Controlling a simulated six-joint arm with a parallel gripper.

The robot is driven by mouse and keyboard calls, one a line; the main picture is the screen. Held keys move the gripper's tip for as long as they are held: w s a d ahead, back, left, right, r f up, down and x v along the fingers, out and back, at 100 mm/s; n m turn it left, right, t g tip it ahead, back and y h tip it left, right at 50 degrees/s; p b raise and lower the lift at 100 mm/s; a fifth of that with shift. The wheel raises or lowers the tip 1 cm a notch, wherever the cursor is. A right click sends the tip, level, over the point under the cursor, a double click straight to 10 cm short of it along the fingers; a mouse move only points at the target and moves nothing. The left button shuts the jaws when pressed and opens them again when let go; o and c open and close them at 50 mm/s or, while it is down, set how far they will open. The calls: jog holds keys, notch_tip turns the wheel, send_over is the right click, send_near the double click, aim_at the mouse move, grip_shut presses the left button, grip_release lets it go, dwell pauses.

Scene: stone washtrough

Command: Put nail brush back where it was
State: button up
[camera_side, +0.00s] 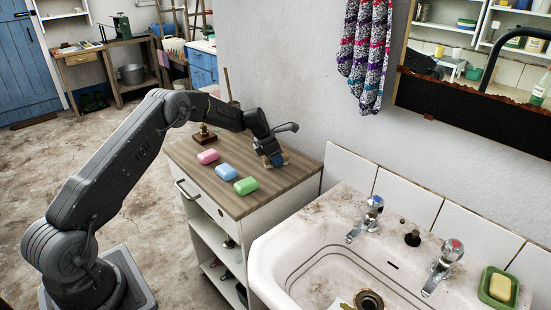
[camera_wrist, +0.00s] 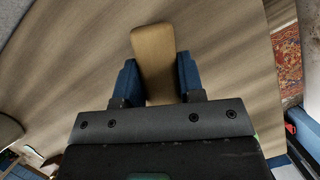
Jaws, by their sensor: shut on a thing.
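The nail brush (camera_wrist: 154,55) shows in the wrist view as a light wooden block with rounded ends. It lies lengthwise between the two blue fingers of my gripper (camera_wrist: 158,80), which is shut on it. In the side view, my gripper (camera_side: 271,160) points down at the back right of the wooden cabinet top (camera_side: 225,200). Only a small tan part of the brush (camera_side: 284,156) shows there beside the fingers. I cannot tell whether the brush touches the top or is just above it. Its bristles are hidden.
The white sink (camera_side: 270,250) is at the right, with a green soap dish (camera_side: 498,288).

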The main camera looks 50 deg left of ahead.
jog(key=o, duration=0.9)
jog(key=shift+f, duration=0.15)
